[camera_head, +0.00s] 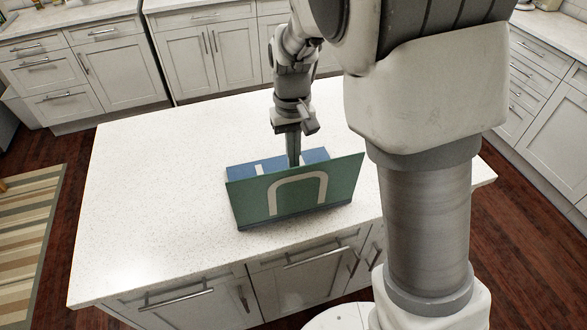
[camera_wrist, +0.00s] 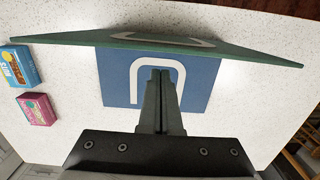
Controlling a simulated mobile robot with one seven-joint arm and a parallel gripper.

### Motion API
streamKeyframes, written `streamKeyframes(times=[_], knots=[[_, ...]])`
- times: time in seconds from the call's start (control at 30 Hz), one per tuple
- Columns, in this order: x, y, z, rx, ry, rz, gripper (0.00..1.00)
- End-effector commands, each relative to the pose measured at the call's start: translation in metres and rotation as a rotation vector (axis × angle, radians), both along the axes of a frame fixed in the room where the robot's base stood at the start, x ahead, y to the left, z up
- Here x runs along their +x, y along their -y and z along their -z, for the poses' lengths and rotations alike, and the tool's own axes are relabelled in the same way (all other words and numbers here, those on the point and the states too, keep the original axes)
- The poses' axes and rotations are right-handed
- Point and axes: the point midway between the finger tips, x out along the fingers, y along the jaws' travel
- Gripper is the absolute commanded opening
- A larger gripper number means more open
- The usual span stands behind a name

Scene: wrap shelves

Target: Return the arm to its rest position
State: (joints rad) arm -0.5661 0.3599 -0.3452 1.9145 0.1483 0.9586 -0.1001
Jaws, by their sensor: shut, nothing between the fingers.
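My gripper (camera_head: 293,158) points down over the island counter, just behind a green panel with a pale arch mark. Its two fingers (camera_wrist: 160,74) are together and hold nothing. The green panel (camera_head: 245,199) stands tilted on the counter; in the wrist view it shows nearly edge-on (camera_wrist: 90,41). A blue panel (camera_head: 316,155) with a white arch lies behind the green one, partly hidden by it. In the wrist view the blue panel (camera_wrist: 200,85) lies beyond the fingertips. I cannot tell whether the fingertips touch either panel.
The white counter (camera_head: 150,190) is clear to the left of the panels. In the wrist view, a small blue box (camera_wrist: 20,66) and a pink box (camera_wrist: 37,109) lie at the left. White cabinets (camera_head: 195,60) line the back; a striped rug (camera_head: 25,235) lies at the left.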

Motion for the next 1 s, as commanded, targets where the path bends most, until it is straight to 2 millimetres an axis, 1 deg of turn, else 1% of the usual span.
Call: streamKeyframes(times=[0.1, 0.3, 0.37, 0.47, 0.67, 0.8, 1.0], knots=[[0.0, 0.0, -0.006, 0.0, 0.001, 0.001, 0.0], [-0.001, 0.001, -0.01, 0.004, 0.003, 0.004, 0.0], [-0.002, 0.004, -0.015, 0.012, 0.011, 0.01, 0.0], [-0.009, 0.012, -0.029, 0.034, 0.035, 0.026, 0.0], [-0.034, 0.036, -0.069, 0.092, 0.113, 0.073, 0.0], [-0.057, 0.054, -0.096, 0.122, 0.181, 0.105, 0.0], [-0.095, 0.078, -0.125, 0.139, 0.294, 0.146, 0.0]])
